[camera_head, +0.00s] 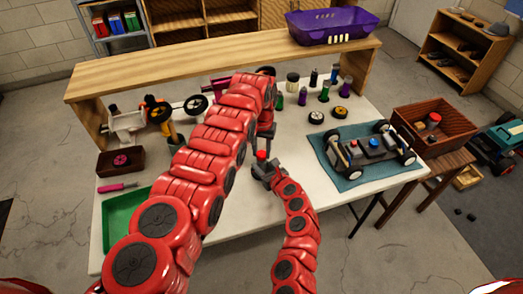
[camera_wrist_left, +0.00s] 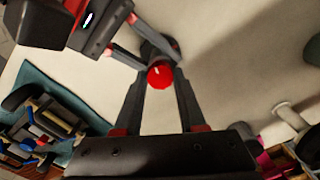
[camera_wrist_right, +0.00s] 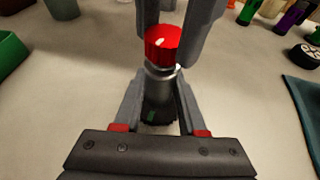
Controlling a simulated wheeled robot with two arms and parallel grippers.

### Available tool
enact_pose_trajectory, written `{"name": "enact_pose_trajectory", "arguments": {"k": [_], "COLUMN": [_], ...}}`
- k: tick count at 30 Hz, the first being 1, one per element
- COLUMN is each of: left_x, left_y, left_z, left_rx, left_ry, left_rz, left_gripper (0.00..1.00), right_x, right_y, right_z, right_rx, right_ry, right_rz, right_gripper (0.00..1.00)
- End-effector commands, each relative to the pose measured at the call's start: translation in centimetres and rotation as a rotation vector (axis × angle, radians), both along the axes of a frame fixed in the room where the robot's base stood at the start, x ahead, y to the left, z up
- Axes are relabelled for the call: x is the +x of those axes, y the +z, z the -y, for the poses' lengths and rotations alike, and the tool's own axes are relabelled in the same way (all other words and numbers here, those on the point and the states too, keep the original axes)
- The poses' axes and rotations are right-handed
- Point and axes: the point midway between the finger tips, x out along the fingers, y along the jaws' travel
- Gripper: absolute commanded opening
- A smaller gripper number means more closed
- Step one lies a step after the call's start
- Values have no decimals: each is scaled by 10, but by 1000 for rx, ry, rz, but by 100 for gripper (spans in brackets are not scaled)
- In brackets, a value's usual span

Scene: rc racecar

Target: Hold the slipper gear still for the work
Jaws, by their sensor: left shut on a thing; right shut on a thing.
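A small bottle (camera_wrist_right: 159,88) with a silver neck and dark body stands upright over the white table, topped by a red ribbed cap (camera_wrist_right: 163,45). My right gripper (camera_wrist_right: 160,80) is shut on the bottle below the cap. My left gripper (camera_wrist_left: 161,78) comes from above, its fingers on either side of the red cap, shut on it. The red cap also shows in the head view (camera_head: 261,155). I cannot make out with certainty which thing is the slipper gear; a pink toothed-looking round part (camera_head: 121,160) lies in a small dark box at left.
A car chassis (camera_head: 365,148) lies on a teal mat (camera_head: 345,183) at right. A green tray (camera_head: 118,222) and pink screwdriver (camera_head: 117,187) lie at left. Several bottles and wheels stand at the back, under a wooden shelf (camera_head: 220,65). A wooden crate (camera_head: 455,140) stands beyond the table's right edge.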

Motion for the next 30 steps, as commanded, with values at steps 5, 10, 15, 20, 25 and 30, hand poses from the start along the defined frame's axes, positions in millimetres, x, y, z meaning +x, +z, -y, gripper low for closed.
{"name": "enact_pose_trajectory", "arguments": {"k": [5, 10, 15, 20, 25, 30], "left_x": [-1, -1, -1, -1, -1, -1], "left_y": [-1, -1, -1, -1, -1, -1], "left_z": [0, 0, 1, 1, 0, 0], "left_rx": [2, 2, 3, 5, 5, 6], "left_ry": [-167, -329, -491, -643, -803, -962], "left_rz": [-3, -3, -3, -3, -3, -3], "left_gripper": [0, 0, 0, 0, 0, 0], "right_x": [1, 1, 1, 1, 1, 1], "right_y": [0, 0, 0, 0, 1, 0], "right_z": [1, 1, 1, 1, 1, 1], "right_rx": [0, 0, 0, 0, 0, 0], "right_ry": [-2, -2, -2, -2, -2, -2], "right_rz": [1, 1, 1, 1, 1, 1], "right_gripper": [0, 0, 0, 0, 0, 0]}}
